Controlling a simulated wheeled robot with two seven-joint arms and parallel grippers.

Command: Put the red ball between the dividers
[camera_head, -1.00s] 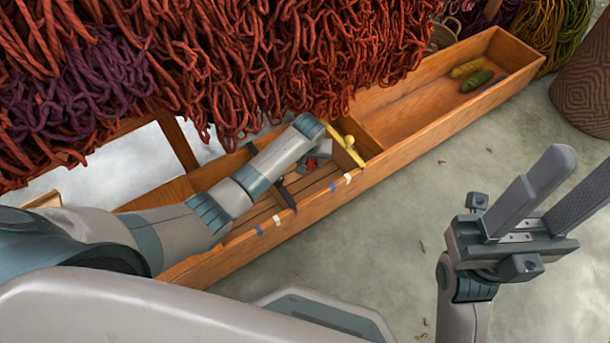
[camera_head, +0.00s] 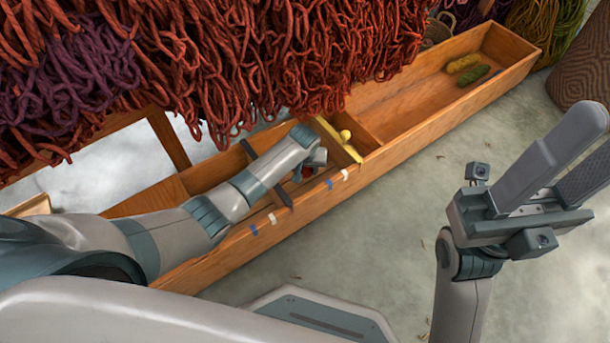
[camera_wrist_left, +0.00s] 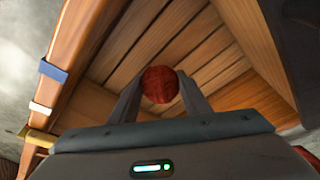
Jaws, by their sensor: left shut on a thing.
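My left gripper (camera_wrist_left: 160,86) is shut on the red ball (camera_wrist_left: 160,85), which sits between its fingertips over the slatted floor of the wooden trough. I cannot tell whether the ball touches the floor. My left arm hides part of the dark divider. My right gripper (camera_head: 588,150) is open and empty, above the floor at the right.
The long wooden trough (camera_head: 420,128) runs diagonally, with blue and white tape marks on its near rim. A yellow knob (camera_head: 345,134) is at the yellow divider. Yellow and green skeins (camera_head: 473,75) lie at its far end. Red and purple wool (camera_head: 290,60) hangs behind.

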